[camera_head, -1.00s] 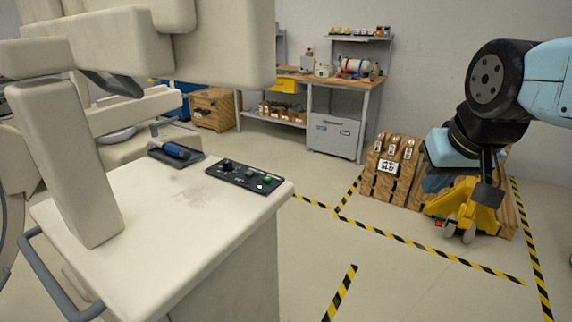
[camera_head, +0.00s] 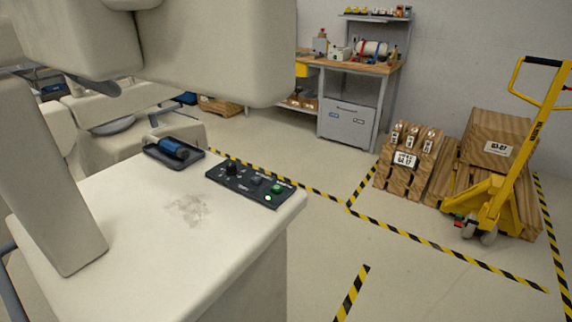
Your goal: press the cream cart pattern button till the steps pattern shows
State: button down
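The cream cart (camera_head: 150,245) stands at the left with a pale flat top. A black control panel (camera_head: 250,184) lies near the far right edge of that top. It carries a black knob (camera_head: 232,168), a green button (camera_head: 277,189) and a small whitish lit spot (camera_head: 268,198). The panel's lettering is too small to read, so I cannot tell which control is the pattern button or which pattern shows. My gripper is not in view.
Cream padded parts hang over the cart's left side. A yellow pallet jack (camera_head: 500,190) and wooden crates (camera_head: 405,160) stand at the right. Striped floor tape (camera_head: 440,247) crosses open floor. A workbench (camera_head: 350,66) stands behind.

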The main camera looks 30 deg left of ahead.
aim_at(256, 180)
jog(key=u, duration=0.1)
jog(key=k, duration=0.95)
jog(key=u, duration=0.45)
jog(key=i, duration=1)
jog(key=u, duration=0.1)
